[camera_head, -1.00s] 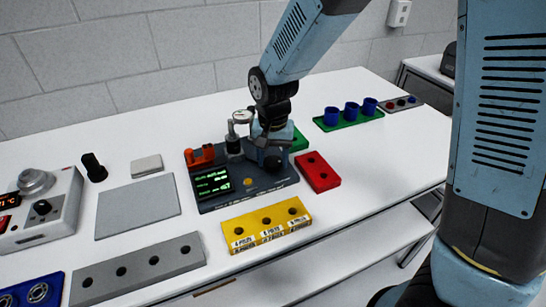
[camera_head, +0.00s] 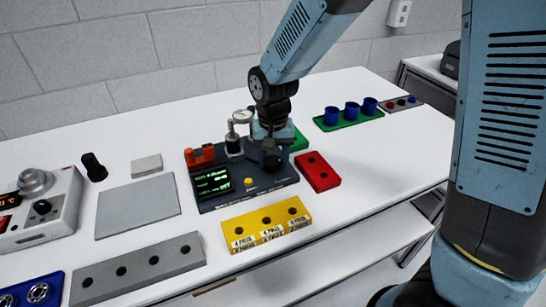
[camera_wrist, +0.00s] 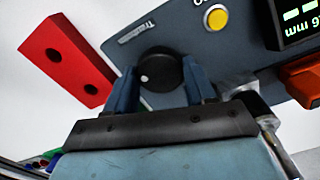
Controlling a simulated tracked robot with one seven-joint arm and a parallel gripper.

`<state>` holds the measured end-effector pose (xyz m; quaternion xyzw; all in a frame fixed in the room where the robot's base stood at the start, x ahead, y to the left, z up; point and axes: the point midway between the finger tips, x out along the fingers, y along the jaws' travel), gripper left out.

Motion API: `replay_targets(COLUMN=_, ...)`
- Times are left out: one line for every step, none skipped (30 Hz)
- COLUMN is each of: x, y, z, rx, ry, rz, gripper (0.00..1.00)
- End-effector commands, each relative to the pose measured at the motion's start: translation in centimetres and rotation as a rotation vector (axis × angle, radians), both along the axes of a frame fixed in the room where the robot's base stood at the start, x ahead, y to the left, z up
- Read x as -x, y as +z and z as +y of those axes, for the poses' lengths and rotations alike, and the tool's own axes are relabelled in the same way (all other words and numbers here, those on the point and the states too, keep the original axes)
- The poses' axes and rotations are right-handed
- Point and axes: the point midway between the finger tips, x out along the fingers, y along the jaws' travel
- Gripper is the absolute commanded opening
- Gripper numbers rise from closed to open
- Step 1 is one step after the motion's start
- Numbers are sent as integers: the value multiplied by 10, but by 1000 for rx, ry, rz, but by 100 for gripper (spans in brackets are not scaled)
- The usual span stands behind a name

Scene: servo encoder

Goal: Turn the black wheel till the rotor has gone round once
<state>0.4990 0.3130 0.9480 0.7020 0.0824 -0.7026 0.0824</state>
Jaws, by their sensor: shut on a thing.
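The black wheel (camera_wrist: 158,78) is a round knob with a small white dot, on the dark blue test fixture (camera_head: 215,200). In the wrist view my gripper (camera_wrist: 162,88) has its two blue fingers on either side of the wheel and is shut on it. In the head view the gripper (camera_head: 270,145) hangs over the right part of the fixture and hides much of it. I cannot make out the rotor.
A red block (camera_head: 318,172) with holes stands close right of the fixture. A yellow block (camera_head: 267,226) with holes lies in front. A green block (camera_head: 299,140) is behind. A grey plate (camera_head: 138,207) lies left.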

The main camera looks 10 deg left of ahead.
Motion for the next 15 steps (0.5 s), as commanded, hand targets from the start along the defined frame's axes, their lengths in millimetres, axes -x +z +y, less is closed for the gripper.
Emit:
replay_targets(x=0, y=0, z=0, rx=0, ry=-1, rz=0, gripper=24)
replay_targets(x=0, y=0, z=0, rx=0, ry=-1, rz=0, gripper=24)
replay_targets(x=0, y=0, z=0, rx=0, ry=-1, rz=0, gripper=57)
replay_targets(x=0, y=0, z=0, rx=0, ry=-1, rz=0, gripper=60)
replay_targets(x=0, y=0, z=0, rx=0, ry=-1, rz=0, gripper=63)
replay_targets(x=0, y=0, z=0, rx=0, ry=-1, rz=0, gripper=67)
replay_targets(x=0, y=0, z=0, rx=0, ry=-1, rz=0, gripper=70)
replay_targets(x=0, y=0, z=0, rx=0, ry=-1, rz=0, gripper=73)
replay_targets(x=0, y=0, z=0, rx=0, ry=-1, rz=0, gripper=76)
replay_targets(x=0, y=0, z=0, rx=0, ry=-1, rz=0, gripper=79)
replay_targets(x=0, y=0, z=0, rx=0, ry=-1, rz=0, gripper=80)
replay_targets(x=0, y=0, z=0, rx=0, ry=-1, rz=0, gripper=80)
replay_targets(x=0, y=0, z=0, rx=0, ry=-1, rz=0, gripper=80)
replay_targets(x=0, y=0, z=0, rx=0, ry=-1, rz=0, gripper=80)
replay_targets(x=0, y=0, z=0, rx=0, ry=-1, rz=0, gripper=80)
